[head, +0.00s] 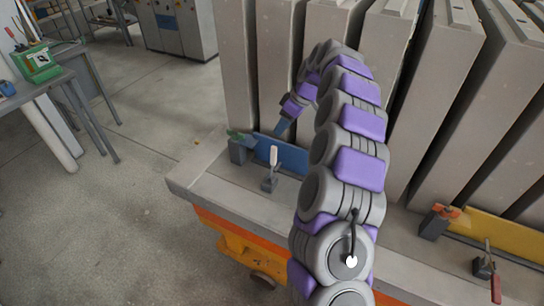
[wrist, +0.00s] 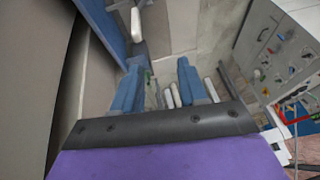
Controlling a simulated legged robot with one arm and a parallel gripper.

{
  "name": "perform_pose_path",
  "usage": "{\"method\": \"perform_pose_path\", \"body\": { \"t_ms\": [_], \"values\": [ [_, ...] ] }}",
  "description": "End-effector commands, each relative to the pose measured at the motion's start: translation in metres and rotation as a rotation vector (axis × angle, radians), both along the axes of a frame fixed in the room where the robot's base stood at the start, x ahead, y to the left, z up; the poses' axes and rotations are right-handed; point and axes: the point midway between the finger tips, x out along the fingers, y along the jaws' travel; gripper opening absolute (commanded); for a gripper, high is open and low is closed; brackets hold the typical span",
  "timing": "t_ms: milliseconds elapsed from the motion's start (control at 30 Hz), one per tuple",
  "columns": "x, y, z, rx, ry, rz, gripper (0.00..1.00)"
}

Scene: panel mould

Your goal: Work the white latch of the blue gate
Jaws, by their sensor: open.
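The blue gate (head: 294,158) is a low blue board on the ledge of the mould, partly hidden behind my arm. It also shows at the top left of the wrist view (wrist: 98,22). The white latch (head: 273,157) stands roughly upright on a small dark bracket in front of the gate. In the wrist view the white latch (wrist: 136,24) is at the top, beyond the left finger. My gripper (head: 283,127) is above and behind the gate in the head view, apart from the latch. Its blue fingers are open with nothing between them (wrist: 158,72).
Tall grey panels (head: 236,65) stand close behind the ledge (head: 230,186). A yellow gate (head: 500,232) with a red-handled latch (head: 496,287) is at the right. A dark block with a green top (head: 239,148) sits at the blue gate's left end. Open floor lies left.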

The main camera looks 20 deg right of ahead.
Motion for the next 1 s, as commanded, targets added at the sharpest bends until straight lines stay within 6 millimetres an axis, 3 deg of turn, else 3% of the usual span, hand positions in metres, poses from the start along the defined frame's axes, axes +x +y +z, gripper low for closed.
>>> {"method": "perform_pose_path", "body": {
  "t_ms": [133,300,467,1000],
  "values": [
    [0.013,-0.025,-0.017,-0.027,-0.024,0.005,0.43],
    [0.017,-0.034,-0.025,-0.039,-0.035,0.008,0.43],
    [0.021,-0.028,-0.042,-0.038,-0.033,0.01,0.43],
    [0.042,0.007,-0.14,-0.04,-0.03,0.01,0.43]
  ]
}}
